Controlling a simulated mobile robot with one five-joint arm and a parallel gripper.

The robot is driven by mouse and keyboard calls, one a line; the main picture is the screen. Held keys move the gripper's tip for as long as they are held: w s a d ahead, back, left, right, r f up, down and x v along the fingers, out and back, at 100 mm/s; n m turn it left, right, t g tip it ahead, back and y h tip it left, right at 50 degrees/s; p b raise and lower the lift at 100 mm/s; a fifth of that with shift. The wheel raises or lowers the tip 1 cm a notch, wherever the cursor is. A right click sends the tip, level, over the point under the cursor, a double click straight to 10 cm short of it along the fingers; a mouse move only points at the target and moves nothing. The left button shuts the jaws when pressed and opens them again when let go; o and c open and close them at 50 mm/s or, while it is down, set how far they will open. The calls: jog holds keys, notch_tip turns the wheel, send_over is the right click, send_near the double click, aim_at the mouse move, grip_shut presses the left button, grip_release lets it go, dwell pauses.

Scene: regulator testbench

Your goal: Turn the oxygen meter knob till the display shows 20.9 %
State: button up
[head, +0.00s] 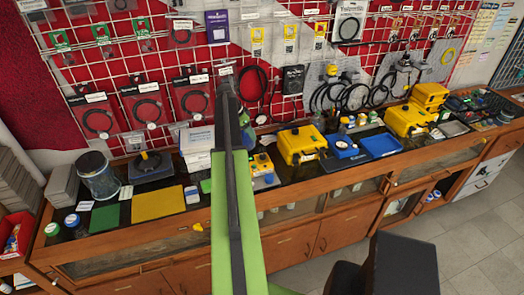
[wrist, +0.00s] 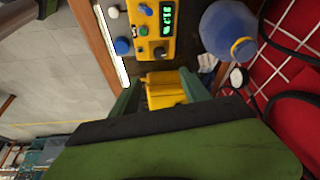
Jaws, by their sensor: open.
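The yellow meter (wrist: 158,42) lies at the top of the wrist view. It has a lit green display (wrist: 167,19), whose digits are turned sideways and too small to read surely. A blue knob (wrist: 145,9), a green knob (wrist: 144,31) and a black knob (wrist: 160,51) sit on its face; I cannot tell which is the oxygen knob. My gripper (wrist: 160,88) is open, its fingers below the meter in the picture and apart from the knobs. A yellow block (wrist: 164,84) shows between the fingers, and I cannot tell whether they touch it.
A blue round vessel (wrist: 228,32) stands right of the meter. A white knob (wrist: 113,12) and a blue knob (wrist: 122,46) lie to its left. In the head view, yellow cases (head: 302,143) and a blue tray (head: 381,146) stand on the crowded bench; my arm hides its middle.

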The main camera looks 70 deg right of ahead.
aim_at(262, 155)
jog(key=b+x, duration=1.6)
jog(key=x, duration=0.1)
jog(key=shift+w+f, duration=0.1)
jog(key=shift+f, duration=0.3)
jog(key=shift+r, duration=0.1)
jog(key=shift+a, duration=0.1)
grip_shut()
